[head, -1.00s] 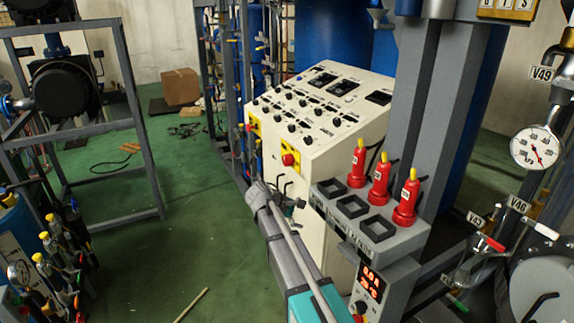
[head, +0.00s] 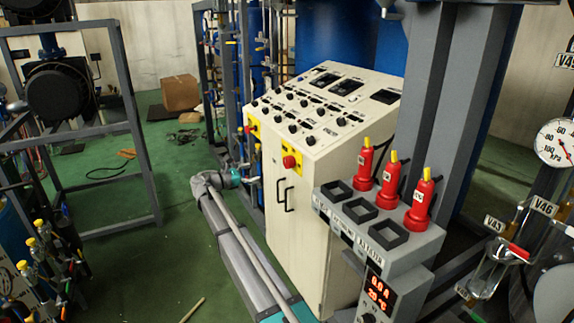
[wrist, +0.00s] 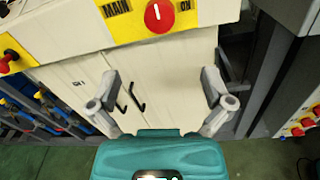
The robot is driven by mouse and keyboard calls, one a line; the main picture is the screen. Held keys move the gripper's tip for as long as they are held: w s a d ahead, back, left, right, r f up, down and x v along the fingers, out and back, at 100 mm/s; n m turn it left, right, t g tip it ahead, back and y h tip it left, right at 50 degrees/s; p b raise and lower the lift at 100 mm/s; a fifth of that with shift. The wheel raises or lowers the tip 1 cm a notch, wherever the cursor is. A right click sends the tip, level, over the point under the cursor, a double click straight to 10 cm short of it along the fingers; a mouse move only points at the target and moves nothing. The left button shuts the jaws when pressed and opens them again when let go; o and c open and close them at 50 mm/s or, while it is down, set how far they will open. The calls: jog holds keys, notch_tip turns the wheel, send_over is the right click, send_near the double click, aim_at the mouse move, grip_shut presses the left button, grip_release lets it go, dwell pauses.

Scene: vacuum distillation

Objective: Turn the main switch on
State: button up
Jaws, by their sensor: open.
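The main switch (wrist: 159,15) is a round red knob on a yellow plate (wrist: 125,27) marked MAIN and ON. A white line on the knob stands upright in the wrist view. In the head view the red knob (head: 290,161) sits on the front of the cream control cabinet (head: 330,150), above two black handles. My gripper (wrist: 160,84) is open and empty. Its two fingers are spread below the knob in the wrist view, in front of the cabinet doors, apart from the switch. In the head view its fingers are too small to make out clearly.
A second yellow plate with a red button (wrist: 8,54) is left of the switch. Red bottles (head: 420,203) with yellow tips stand on a grey rack at right. A metal frame (head: 135,130) stands at left.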

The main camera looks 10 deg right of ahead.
aim_at(286, 163)
jog(key=shift+x, duration=7.1)
jog(key=shift+s, duration=0.1)
jog(key=c, duration=1.1)
jog(key=shift+a, duration=0.15)
